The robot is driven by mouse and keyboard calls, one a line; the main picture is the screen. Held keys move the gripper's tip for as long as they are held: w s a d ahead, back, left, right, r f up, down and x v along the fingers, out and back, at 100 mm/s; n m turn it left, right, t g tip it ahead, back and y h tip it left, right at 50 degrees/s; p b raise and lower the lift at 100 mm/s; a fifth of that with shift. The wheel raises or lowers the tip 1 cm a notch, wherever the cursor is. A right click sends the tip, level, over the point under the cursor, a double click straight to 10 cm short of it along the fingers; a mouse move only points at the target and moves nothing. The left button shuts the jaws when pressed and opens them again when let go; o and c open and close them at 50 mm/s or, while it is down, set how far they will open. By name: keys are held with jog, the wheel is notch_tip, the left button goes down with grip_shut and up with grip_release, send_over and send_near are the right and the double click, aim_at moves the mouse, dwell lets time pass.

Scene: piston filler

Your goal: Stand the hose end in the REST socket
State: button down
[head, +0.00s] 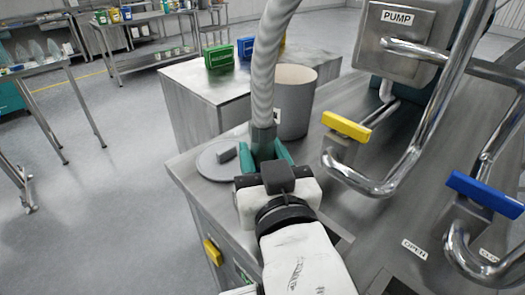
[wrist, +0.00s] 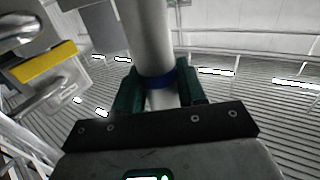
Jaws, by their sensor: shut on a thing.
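A ribbed grey-white hose (head: 264,70) runs from the top of the head view down to its end between the green fingers of my gripper (head: 265,153). My gripper is shut on the hose near its lower end. In the wrist view the hose (wrist: 148,40) stands between the fingers of my gripper (wrist: 160,92), with a blue band (wrist: 155,79) around it. The hose tip is hidden behind the gripper in the head view. I see no label reading REST, and cannot tell where that socket is.
A grey bucket (head: 293,105) stands just right of the hose. A round lid (head: 215,160) lies to the left on the steel counter. Yellow (head: 346,126) and blue (head: 484,194) valve handles and bent pipes stand at right, below the PUMP box (head: 400,40).

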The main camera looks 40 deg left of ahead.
jog(key=shift+f, duration=0.1)
dwell(0.3)
jog(key=shift+f, duration=0.3)
jog(key=shift+f, duration=0.1)
jog(key=shift+s+f+b, duration=0.1)
jog(key=shift+f+b, duration=0.7)
jog(key=shift+f, duration=0.5)
jog(key=c, duration=0.6)
grip_release()
jog(key=shift+f, duration=0.1)
jog(key=shift+o, duration=0.2)
notch_tip(320, 180, up, 14)
jog(key=p, duration=1.2)
jog(key=shift+f, duration=0.1)
